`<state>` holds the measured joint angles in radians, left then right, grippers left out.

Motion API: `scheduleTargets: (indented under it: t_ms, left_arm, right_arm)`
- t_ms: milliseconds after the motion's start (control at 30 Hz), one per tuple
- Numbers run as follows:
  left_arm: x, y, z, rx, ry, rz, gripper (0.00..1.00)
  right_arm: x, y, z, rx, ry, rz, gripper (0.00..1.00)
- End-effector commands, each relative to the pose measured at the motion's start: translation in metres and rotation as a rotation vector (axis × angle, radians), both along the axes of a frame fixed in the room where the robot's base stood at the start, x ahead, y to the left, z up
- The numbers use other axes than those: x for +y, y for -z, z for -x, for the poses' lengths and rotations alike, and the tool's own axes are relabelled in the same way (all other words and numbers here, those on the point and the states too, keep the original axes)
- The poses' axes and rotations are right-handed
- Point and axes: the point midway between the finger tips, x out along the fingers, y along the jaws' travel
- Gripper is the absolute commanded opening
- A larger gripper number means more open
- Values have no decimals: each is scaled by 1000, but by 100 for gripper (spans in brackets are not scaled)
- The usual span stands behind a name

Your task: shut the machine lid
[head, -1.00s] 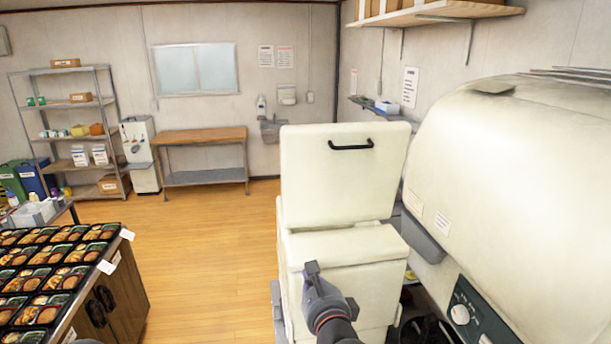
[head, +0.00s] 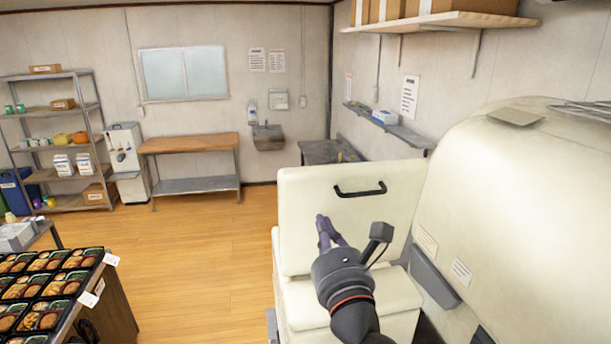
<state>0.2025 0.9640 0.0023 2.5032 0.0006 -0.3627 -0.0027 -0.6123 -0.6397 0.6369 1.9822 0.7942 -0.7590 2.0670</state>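The machine is a cream box (head: 382,296). Its lid (head: 398,212) stands up, open, at the back, with a black bar handle (head: 360,190) near its upper edge. My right gripper (head: 352,232) is in front of the lid in the picture, below the handle, with its fingers spread apart and nothing between them. I cannot tell whether it touches the lid. My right wrist hides part of the box top and the lid's lower part. My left gripper is out of view.
A large rounded cream housing (head: 520,210) stands close on the right. A counter with bento trays (head: 52,290) is at lower left. The wooden floor (head: 195,260) between is clear. A wooden table (head: 188,143) and a metal shelf rack (head: 60,108) stand at the back.

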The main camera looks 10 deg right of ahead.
Motion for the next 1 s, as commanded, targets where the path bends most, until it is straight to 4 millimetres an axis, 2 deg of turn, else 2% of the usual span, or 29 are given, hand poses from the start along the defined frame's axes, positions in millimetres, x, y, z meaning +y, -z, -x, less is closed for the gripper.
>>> scheduleTargets:
  t_ms: [167, 600, 800, 1000]
  left_arm:
    - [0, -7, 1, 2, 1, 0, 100]
    - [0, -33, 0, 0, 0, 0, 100]
    - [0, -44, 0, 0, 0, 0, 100]
    - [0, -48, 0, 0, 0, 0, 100]
  right_arm:
    - [1, -2, -24, 7, 2, 4, 0]
    - [3, -18, -101, 5, 1, 5, 0]
    - [4, -22, -124, 4, 0, 5, 0]
    - [5, -22, -134, 3, 0, 4, 0]
